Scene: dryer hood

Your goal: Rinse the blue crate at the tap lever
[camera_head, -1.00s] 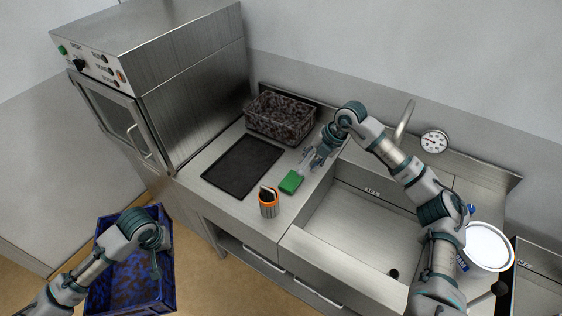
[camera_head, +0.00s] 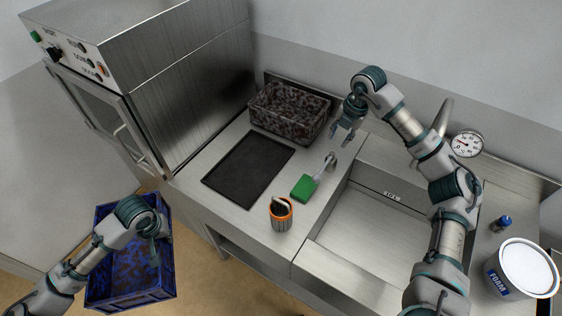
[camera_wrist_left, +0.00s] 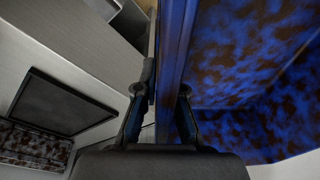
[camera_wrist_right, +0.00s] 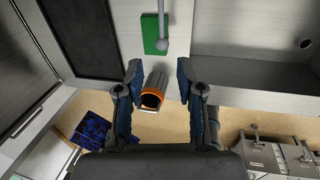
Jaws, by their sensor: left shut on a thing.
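The blue crate (camera_head: 128,272), mottled with brown stains, is at the lower left of the head view, beside the counter and above the floor. My left gripper (camera_head: 156,240) is shut on its wall; the left wrist view shows the crate wall (camera_wrist_left: 176,60) between the fingers. The right wrist view shows the open fingers (camera_wrist_right: 158,85) apart. A curved tap spout (camera_head: 444,115) rises behind the sink, partly behind my right arm.
The sink basin (camera_head: 350,232) is empty. A brown-stained crate (camera_head: 290,112) and a black tray (camera_head: 248,168) are on the counter. An orange-rimmed cup (camera_head: 281,215) stands near the front edge. A white FOAM tub (camera_head: 522,270) is right of the sink. A steel hood machine (camera_head: 190,85) stands left.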

